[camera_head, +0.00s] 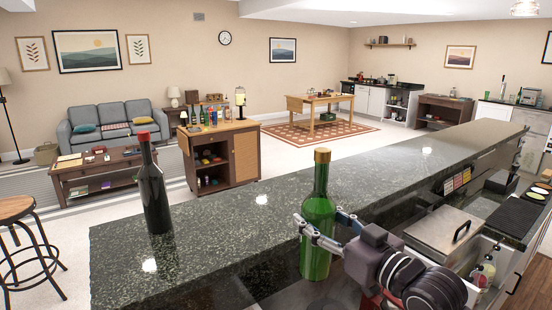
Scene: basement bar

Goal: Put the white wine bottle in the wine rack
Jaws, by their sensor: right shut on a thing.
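A green glass bottle with a gold cap (318,190), which looks like the white wine bottle, stands upright at the near edge of the dark granite counter (220,235). My right gripper (319,219) comes in from the lower right, its fingers shut around the bottle's body below the shoulder. I cannot tell whether the bottle's base touches a surface or hangs clear. A dark bottle with a red cap (154,190) stands upright on the counter to the left, apart from the gripper. I cannot make out a wine rack. My left gripper is out of view.
The raised granite counter runs from lower left to upper right, mostly bare between the bottles and beyond. A metal lidded box with a black handle (444,235) sits right of my right gripper on the lower work area. A wooden stool (18,235) stands at the left.

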